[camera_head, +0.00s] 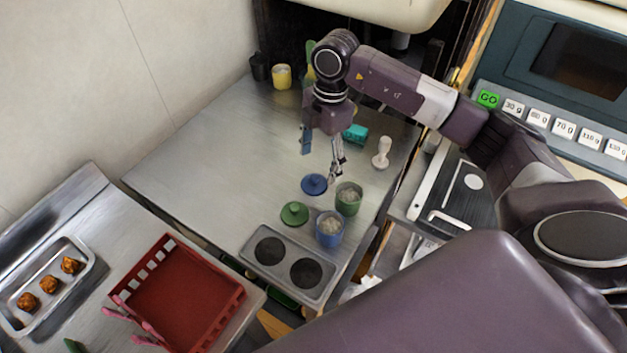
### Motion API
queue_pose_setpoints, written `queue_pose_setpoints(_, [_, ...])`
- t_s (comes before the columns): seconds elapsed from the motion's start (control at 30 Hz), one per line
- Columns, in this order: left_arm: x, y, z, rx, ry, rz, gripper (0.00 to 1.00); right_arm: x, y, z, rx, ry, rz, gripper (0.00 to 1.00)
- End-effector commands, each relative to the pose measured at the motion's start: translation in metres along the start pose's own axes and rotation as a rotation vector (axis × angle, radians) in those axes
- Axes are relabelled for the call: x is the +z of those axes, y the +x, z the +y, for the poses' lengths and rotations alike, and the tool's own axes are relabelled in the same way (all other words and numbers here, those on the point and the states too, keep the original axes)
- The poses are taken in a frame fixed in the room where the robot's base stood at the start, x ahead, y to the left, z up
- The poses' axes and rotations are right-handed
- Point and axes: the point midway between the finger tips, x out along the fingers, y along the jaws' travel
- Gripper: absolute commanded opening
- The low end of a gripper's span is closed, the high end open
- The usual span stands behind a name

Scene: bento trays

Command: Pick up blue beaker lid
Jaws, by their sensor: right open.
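The blue beaker lid (314,184) is a round disc with a knob, lying on the metal table. My right gripper (322,160) is above and behind it, pointing down with its fingers spread apart and nothing between them. I cannot tell the exact height of the fingers over the table. A blue beaker (329,231) with pale contents stands in front of the lid, uncovered. A green beaker (348,200) with pale contents stands to the right of the lid. A green lid (294,214) lies in front and to the left. My left gripper is not in view.
A plate with two dark round holes (285,267) sits at the table's front. A white pestle-like object (382,152) and a teal box (356,133) stand behind. A red crate (180,290) and a tray of brown balls (50,287) lie left. The table's left part is clear.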

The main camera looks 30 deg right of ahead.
Motion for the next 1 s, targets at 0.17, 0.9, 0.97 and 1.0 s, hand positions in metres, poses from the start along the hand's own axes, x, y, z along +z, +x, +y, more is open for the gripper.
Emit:
queue_pose_setpoints(0.17, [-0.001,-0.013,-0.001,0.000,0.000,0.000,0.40,-0.004,0.022,0.000,-0.004,-0.002,0.003,0.69])
queue_pose_setpoints(0.9, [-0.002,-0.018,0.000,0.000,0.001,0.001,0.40,-0.005,0.054,0.002,0.002,-0.004,0.004,0.41])
queue_pose_setpoints(0.97, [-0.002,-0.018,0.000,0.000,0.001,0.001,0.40,-0.005,0.054,0.002,0.002,-0.004,0.004,0.35])
queue_pose_setpoints(1.0, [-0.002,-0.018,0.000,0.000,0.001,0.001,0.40,-0.005,0.054,0.002,0.002,-0.004,0.004,0.33])
